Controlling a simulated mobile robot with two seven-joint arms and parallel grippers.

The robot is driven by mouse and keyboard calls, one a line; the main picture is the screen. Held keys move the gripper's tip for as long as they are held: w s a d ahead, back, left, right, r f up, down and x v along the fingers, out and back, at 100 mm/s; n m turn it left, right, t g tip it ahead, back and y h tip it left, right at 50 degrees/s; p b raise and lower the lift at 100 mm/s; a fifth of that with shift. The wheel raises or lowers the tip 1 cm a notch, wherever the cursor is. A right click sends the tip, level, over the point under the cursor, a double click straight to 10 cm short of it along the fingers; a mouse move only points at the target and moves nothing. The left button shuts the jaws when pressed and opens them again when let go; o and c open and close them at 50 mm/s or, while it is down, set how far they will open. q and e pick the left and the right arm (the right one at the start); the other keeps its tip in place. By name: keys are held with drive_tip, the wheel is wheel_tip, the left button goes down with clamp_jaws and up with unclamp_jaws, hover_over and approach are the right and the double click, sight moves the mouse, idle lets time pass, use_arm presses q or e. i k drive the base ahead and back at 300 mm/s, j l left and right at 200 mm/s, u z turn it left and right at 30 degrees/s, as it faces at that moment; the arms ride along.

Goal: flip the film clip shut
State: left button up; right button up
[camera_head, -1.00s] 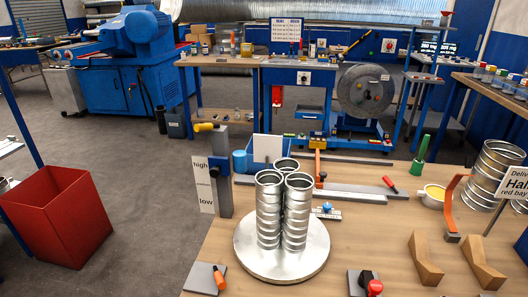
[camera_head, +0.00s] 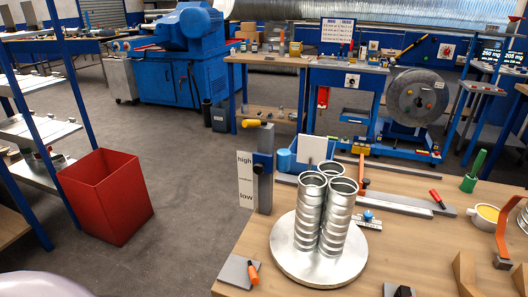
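I cannot tell for certain which thing is the film clip. An upright orange curved lever (camera_head: 505,222) on a small dark base stands at the right edge of the wooden bench (camera_head: 222,270). A shorter orange upright piece (camera_head: 362,172) stands behind the silver ducts (camera_head: 308,212). A small plate with a blue knob (camera_head: 368,216) lies to the right of the ducts. Neither of my grippers is in view. A pale rounded shape, perhaps part of my arm, shows at the bottom left corner.
The ducts stand on a round silver plate (camera_head: 290,262). Behind it is a post gauge (camera_head: 264,180) with a high/low sign. A red bin (camera_head: 105,197) stands on open floor.

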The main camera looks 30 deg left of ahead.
sight(246, 123)
drive_tip(key=k+j+z, duration=0.1)
drive_tip(key=j, duration=0.35)
drive_tip(key=k+j+z, duration=0.15)
drive_tip(key=j, duration=0.25)
drive_tip(key=k+j+z, duration=0.1)
drive_tip(key=j, duration=0.3)
drive_tip(key=j+z, duration=0.15)
drive_tip(key=j, duration=0.25)
drive_tip(key=k+j+z, duration=0.15)
drive_tip(key=j, duration=0.2)
drive_tip(key=j+z, duration=0.35)
drive_tip(key=j, duration=0.45)
drive_tip(key=i+j+z, duration=0.1)
drive_tip(key=j, duration=0.2)
drive_tip(key=i+j+z, duration=0.1)
drive_tip(key=j, duration=0.25)
drive_tip(key=i+j+z, duration=0.1)
drive_tip(key=j, duration=0.25)
drive_tip(key=i, duration=0.1)
